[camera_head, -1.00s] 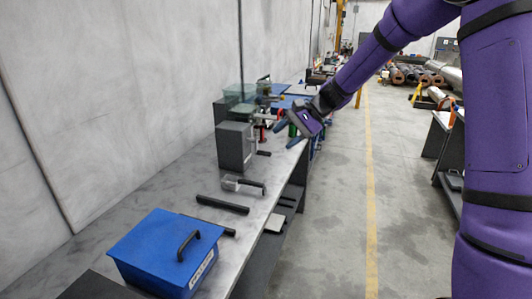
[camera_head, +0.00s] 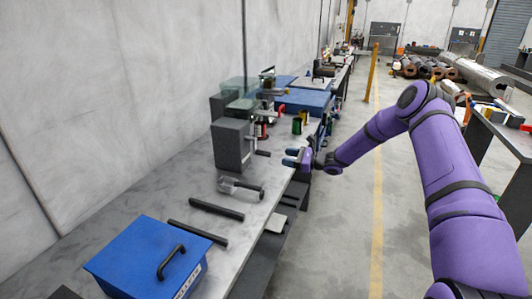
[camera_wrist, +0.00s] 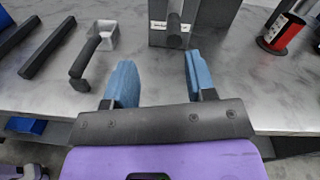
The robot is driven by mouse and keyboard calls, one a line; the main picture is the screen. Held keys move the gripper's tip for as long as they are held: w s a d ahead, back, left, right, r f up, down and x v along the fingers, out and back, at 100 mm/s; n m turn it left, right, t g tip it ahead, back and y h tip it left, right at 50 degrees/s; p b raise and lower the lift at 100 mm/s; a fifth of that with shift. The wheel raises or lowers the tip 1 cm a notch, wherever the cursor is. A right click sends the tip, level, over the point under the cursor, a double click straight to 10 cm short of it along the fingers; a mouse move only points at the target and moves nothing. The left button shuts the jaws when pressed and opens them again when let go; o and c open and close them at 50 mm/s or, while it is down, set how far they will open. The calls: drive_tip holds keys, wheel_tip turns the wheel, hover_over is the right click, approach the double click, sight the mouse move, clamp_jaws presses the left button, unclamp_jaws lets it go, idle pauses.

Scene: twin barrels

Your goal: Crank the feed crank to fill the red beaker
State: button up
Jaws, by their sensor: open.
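A dark grey box (camera_head: 231,145) stands on the bench, with a short dark crank handle (camera_head: 262,153) sticking out at its right side. In the wrist view the handle (camera_wrist: 174,28) points toward me, in front of the box (camera_wrist: 218,18). My gripper (camera_head: 294,157) is at the bench's front edge, right of the handle and apart from it. In the wrist view my blue fingers (camera_wrist: 160,80) are spread and empty, with the handle ahead between them. A red beaker-like vessel (camera_wrist: 285,34) with a dark base stands right of the box; it looks small in the head view (camera_head: 262,131).
A metal scoop (camera_head: 240,187) with a black handle and two dark bars (camera_head: 216,209) lie left of the box. A blue lidded bin (camera_head: 150,258) is at the near end. A green vessel (camera_head: 297,125) and blue boxes (camera_head: 300,101) stand farther back. The aisle is clear.

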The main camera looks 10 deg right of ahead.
sight(256, 152)
drive_tip(key=shift+w+d+f+m+t, duration=0.25)
drive_tip(key=shift+w+f+m, duration=0.05)
drive_tip(key=shift+w+f, duration=0.15)
drive_tip(key=shift+w+d+f+m+t, duration=0.2)
drive_tip(key=shift+w+f+m+t, duration=0.1)
drive_tip(key=shift+f, duration=0.15)
drive_tip(key=x, duration=1)
drive_tip(key=shift+a+f, duration=0.1)
drive_tip(key=shift+a, duration=0.05)
clamp_jaws()
